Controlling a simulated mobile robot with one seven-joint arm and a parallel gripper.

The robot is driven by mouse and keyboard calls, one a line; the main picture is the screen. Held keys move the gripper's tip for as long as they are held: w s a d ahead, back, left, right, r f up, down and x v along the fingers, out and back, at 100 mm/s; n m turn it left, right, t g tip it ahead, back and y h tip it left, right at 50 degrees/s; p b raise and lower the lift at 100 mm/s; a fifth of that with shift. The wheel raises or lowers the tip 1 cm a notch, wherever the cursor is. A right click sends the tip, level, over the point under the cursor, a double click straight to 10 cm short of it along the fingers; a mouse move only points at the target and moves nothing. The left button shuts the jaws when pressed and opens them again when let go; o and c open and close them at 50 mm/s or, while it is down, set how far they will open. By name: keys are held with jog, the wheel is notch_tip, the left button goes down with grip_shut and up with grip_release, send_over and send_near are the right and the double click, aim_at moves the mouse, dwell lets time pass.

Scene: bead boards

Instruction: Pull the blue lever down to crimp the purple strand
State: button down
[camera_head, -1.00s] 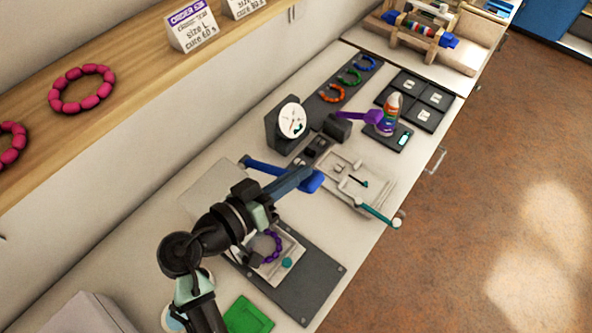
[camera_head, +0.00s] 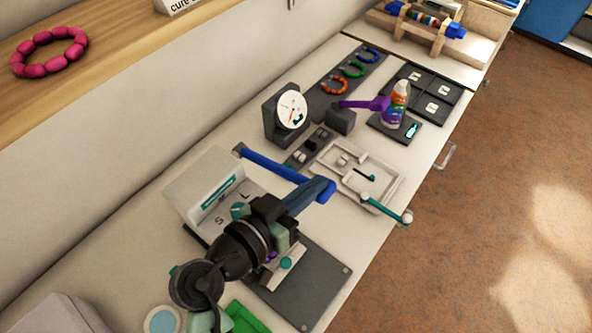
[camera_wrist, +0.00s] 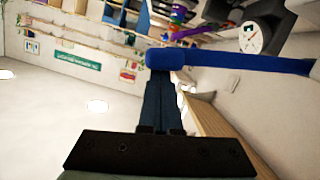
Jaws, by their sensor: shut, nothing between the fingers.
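The blue lever (camera_head: 285,173) reaches from a pivot by the wall side out over the crimping station, its thick end at the right. In the wrist view the lever (camera_wrist: 235,61) runs across the picture, right above my fingers. My gripper (camera_head: 312,193) is shut and empty, its dark blue fingertips at the lever's thick end. The fingertips (camera_wrist: 162,78) also show in the wrist view; I cannot tell whether they touch the lever. The purple strand (camera_head: 270,256) lies on the station below, mostly hidden behind my arm.
A pale panel (camera_head: 205,185) marked S and L stands left of my arm. A white tray (camera_head: 385,205) with a teal handle lies to the right. A dial gauge (camera_head: 291,108) and a bottle (camera_head: 396,100) stand farther back. A green tray (camera_head: 248,318) is at the front.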

notch_tip(320, 180, down, 12)
jog(key=s+d+m+y+b, duration=0.1)
jog(key=m+b, duration=0.2)
jog(key=b, duration=1.1)
jog(key=shift+m+t, duration=0.3)
jog(key=shift+t, duration=0.1)
jog(key=shift+d, duration=0.1)
